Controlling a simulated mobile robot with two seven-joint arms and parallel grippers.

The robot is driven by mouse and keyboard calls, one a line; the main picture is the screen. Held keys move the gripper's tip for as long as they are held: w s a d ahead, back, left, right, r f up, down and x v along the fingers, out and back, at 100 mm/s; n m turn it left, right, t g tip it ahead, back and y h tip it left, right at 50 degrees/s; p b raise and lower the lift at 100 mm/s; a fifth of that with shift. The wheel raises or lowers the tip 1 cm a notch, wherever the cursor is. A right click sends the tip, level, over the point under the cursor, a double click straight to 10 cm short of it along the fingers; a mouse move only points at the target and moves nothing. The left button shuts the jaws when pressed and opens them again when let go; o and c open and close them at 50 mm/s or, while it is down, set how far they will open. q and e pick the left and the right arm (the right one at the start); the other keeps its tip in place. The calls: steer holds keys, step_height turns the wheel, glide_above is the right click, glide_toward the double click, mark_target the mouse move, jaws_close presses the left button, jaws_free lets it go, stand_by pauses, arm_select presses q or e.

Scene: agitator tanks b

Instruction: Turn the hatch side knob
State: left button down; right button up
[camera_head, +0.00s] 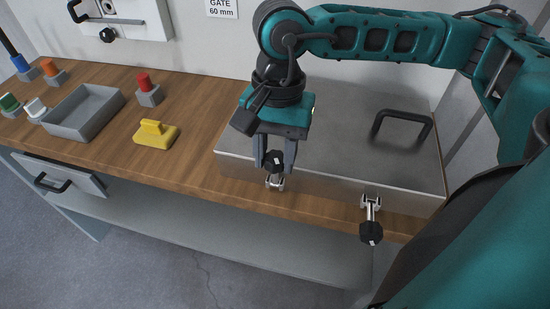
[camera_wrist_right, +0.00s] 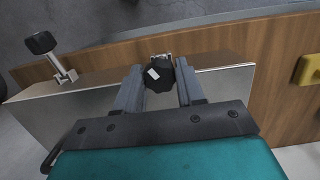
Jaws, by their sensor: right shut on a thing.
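The metal hatch box (camera_head: 335,145) lies on the wooden bench, with a black bar handle (camera_head: 403,120) on its lid. Two swing bolts with black knobs sit along its front edge. My right gripper (camera_head: 275,160) points down at the left bolt, its fingers on both sides of that black knob (camera_head: 274,157). In the right wrist view this knob (camera_wrist_right: 160,72) sits between the fingertips and bears a white mark. The right bolt's knob (camera_head: 371,233) hangs out over the bench's front edge, and also shows in the wrist view (camera_wrist_right: 41,43). My left gripper is not in view.
On the bench (camera_head: 205,112) to the left are a yellow handled block (camera_head: 156,134), a red-topped block (camera_head: 147,88), a grey tray (camera_head: 84,112) and several other coloured pieces. A drawer (camera_head: 62,177) is below. A wall panel (camera_head: 122,20) with a black knob is behind.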

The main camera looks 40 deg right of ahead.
jaws_close()
steer(key=shift+f+m+b, duration=0.2)
steer(key=shift+m+b, duration=0.55)
steer(key=shift+m, duration=0.45)
steer(key=m+t+b, duration=0.1)
steer(key=m, duration=0.2)
steer(key=shift+m, duration=0.3)
steer(key=shift+r+m+b, duration=0.15)
steer(key=shift+m+b, duration=0.3)
steer(key=shift+m, duration=0.35)
